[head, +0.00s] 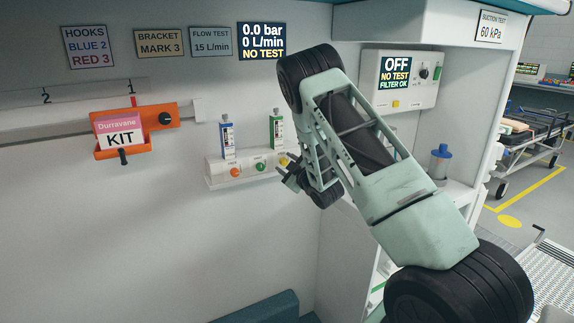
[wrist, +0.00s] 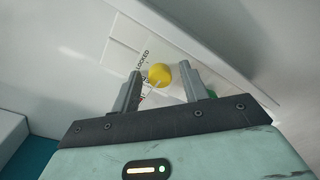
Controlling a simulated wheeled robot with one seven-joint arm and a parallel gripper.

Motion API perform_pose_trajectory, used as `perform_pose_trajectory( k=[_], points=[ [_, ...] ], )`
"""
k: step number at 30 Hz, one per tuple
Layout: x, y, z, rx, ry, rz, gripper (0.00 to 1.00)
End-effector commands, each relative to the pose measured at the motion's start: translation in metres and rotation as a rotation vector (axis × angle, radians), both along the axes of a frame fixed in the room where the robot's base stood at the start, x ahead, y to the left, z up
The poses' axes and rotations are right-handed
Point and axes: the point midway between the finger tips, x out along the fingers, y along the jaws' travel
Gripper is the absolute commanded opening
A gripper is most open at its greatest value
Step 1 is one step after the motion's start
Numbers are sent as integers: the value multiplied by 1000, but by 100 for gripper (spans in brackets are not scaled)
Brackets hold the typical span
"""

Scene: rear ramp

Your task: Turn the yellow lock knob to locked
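The yellow lock knob (wrist: 160,74) shows in the wrist view between my gripper's fingertips, on a pale panel marked LOCKED (wrist: 142,60). Other lettering beside the knob is partly hidden by a finger. My gripper (wrist: 161,70) is open, with one finger on each side of the knob. I cannot tell whether the fingers touch it. In the head view the yellow knob (head: 284,161) sits at the right end of the white wall rail, partly covered by my gripper (head: 289,172). The knob's pointing direction is not clear.
An orange knob (head: 236,172) and a green knob (head: 261,167) sit on the same rail (head: 222,181), below blue (head: 226,140) and green (head: 276,130) flowmeters. An orange kit holder (head: 150,137) hangs at left. A suction unit (head: 420,93) is at right, beyond my arm.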

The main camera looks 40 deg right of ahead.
Motion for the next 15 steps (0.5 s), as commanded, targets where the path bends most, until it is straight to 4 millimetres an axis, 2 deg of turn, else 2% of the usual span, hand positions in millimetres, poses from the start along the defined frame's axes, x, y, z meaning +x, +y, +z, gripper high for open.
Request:
perform_pose_trajectory(
  k=[1,4,15],
  points=[
    [0,0,0,0,0,0,30],
    [0,0,0,0,0,0,2],
    [0,0,-1,38,-10,0,2]
  ],
)
